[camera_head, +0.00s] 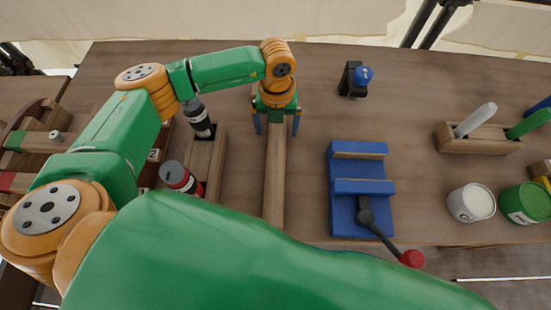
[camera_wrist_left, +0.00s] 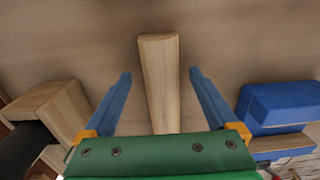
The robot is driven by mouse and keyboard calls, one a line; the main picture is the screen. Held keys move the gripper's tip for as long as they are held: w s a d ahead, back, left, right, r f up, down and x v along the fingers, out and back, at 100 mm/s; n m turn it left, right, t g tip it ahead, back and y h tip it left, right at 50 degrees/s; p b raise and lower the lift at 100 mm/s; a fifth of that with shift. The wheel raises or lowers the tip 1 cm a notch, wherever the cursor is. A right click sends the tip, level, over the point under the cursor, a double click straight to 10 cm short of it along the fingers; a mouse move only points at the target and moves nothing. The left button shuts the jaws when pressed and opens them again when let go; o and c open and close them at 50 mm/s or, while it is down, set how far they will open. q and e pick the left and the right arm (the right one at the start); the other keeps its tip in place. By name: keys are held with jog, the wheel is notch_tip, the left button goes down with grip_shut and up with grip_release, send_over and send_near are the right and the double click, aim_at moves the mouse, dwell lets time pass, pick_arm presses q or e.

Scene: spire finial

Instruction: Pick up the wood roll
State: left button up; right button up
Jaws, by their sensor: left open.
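The wood roll (camera_head: 274,185) is a long pale bar lying lengthwise on the table in the head view, to the left of the blue vise. My left gripper (camera_head: 277,128) is over its far part, with one blue finger on each side. In the left wrist view, the wood roll (camera_wrist_left: 162,85) runs between the two open fingers of the left gripper (camera_wrist_left: 161,72), with a visible gap on both sides. The gripper body hides the roll's near part there. My right gripper is not in view.
A blue vise (camera_head: 343,212) with a red-knobbed lever is right of the roll. A wooden rack (camera_head: 208,160) with dark and red cylinders stands close on the left. White and green cans (camera_head: 471,203) and a wooden marker holder (camera_head: 470,143) are at the right.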

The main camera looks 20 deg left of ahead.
pick_arm(q)
jog(key=shift+w+f, duration=0.15)
jog(key=shift+f, duration=0.4)
jog(key=shift+w+f, duration=0.15)
jog(key=c, duration=1)
grip_shut()
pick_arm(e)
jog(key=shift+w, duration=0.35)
